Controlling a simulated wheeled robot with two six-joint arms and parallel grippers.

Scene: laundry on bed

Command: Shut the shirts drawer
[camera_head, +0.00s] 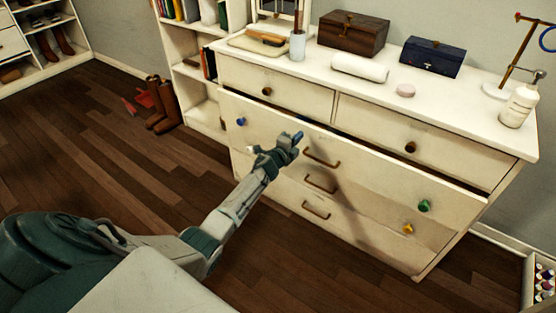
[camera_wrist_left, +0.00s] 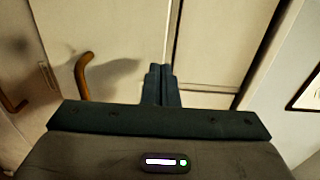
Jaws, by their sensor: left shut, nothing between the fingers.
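A white dresser (camera_head: 437,108) stands across the right half of the head view. Its wide upper drawer (camera_head: 370,172), below two small top drawers, is partly pulled out, with a dark gap along its top edge. This drawer has a blue knob (camera_head: 241,121) at left, a green knob (camera_head: 424,205) at right and a brown handle (camera_head: 321,158) in the middle. No label naming shirts can be read. My left gripper (camera_head: 298,137) is shut and empty in front of this drawer; contact cannot be told. Its closed fingers (camera_wrist_left: 162,84) point at the pale front. My right gripper is out of view.
A brown box (camera_head: 352,33), a blue box (camera_head: 431,56), a rolled towel (camera_head: 360,68) and a white bottle (camera_head: 519,105) stand on the dresser. Brown boots (camera_head: 160,105) stand by the bookshelf (camera_head: 203,62). The wooden floor (camera_head: 100,150) at left is clear.

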